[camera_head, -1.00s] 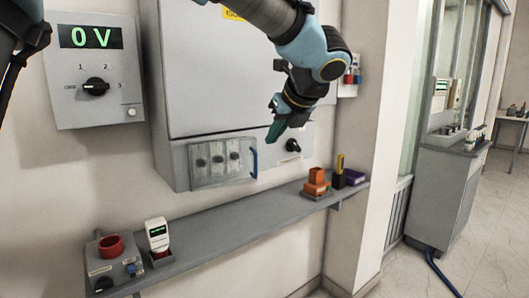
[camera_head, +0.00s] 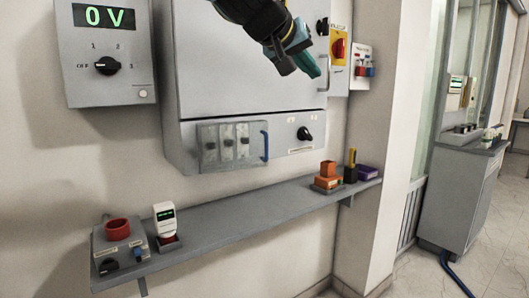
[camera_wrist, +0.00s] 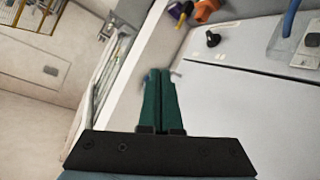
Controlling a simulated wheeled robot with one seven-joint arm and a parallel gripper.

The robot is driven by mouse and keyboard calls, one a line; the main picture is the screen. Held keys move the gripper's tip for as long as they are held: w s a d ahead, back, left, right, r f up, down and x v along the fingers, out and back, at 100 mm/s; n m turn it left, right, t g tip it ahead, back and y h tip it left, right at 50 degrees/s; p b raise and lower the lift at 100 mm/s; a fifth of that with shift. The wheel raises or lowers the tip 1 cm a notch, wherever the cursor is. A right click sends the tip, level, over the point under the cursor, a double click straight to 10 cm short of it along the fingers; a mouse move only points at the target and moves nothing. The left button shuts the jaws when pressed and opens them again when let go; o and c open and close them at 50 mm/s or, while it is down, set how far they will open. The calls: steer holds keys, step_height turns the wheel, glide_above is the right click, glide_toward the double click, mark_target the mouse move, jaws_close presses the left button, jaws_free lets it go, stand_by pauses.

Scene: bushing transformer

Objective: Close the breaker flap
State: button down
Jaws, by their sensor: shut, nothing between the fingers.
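The breaker flap (camera_head: 229,145) is a clear panel with a blue handle (camera_head: 265,146) on its right side, at the lower left of the grey cabinet. It appears to lie over several breaker switches, roughly flush with the front, though a small gap is hard to rule out. My gripper (camera_head: 314,71) is up and to the right of the flap, apart from it, near the cabinet's right edge. Its green fingers are together and empty in the wrist view (camera_wrist: 160,73). The blue handle also shows at the top right of the wrist view (camera_wrist: 291,17).
A black knob (camera_head: 304,133) sits right of the flap. A red switch on a yellow plate (camera_head: 339,48) is beside my gripper. Space before the flap is clear.

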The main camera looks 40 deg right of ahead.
mark_target(263, 138)
steer(key=w+a+f+m+y+b, duration=0.1)
steer(key=w+a+f+m+y, duration=0.1)
steer(key=a+f+m+y, duration=0.65)
steer(key=w+d+f+m+h+p, duration=0.2)
steer(key=w+f+m+p, duration=0.1)
steer(key=w+f, duration=0.3)
steer(key=shift+d+f, duration=0.3)
steer(key=shift+f, duration=0.65)
steer(key=shift+h, duration=0.25)
steer(key=w+d, duration=0.2)
steer(key=w, duration=0.1)
steer(key=shift+w+d+p, duration=0.2)
steer(key=shift+w+p, duration=0.1)
